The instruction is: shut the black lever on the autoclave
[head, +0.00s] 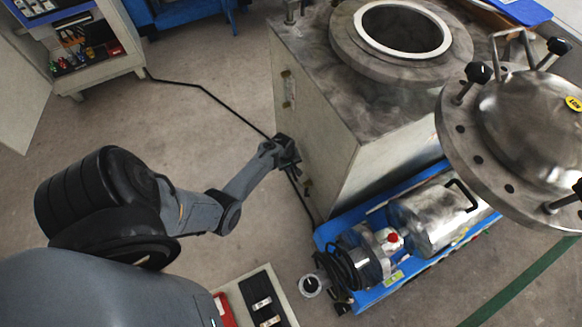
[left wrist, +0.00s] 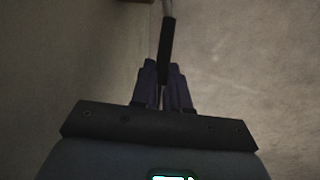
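The autoclave (head: 385,130) is a large, worn metal-topped box with a round open mouth, right of centre in the head view. My left gripper (head: 290,152) is at its left side face, low down. In the left wrist view, the black lever (left wrist: 168,40) is a dark grip on a thin metal rod coming down from the top edge. Its lower end lies between the fingers of my left gripper (left wrist: 164,72), which look closed around it. In the head view the lever is hidden at the gripper. My right gripper is not in view.
The round metal lid (head: 525,125) hangs swung out to the right. A pump (head: 435,215) sits on a blue base (head: 330,235) in front of the autoclave. A black cable (head: 215,98) crosses the floor. A shelf cabinet (head: 125,60) stands at upper left. Floor between is clear.

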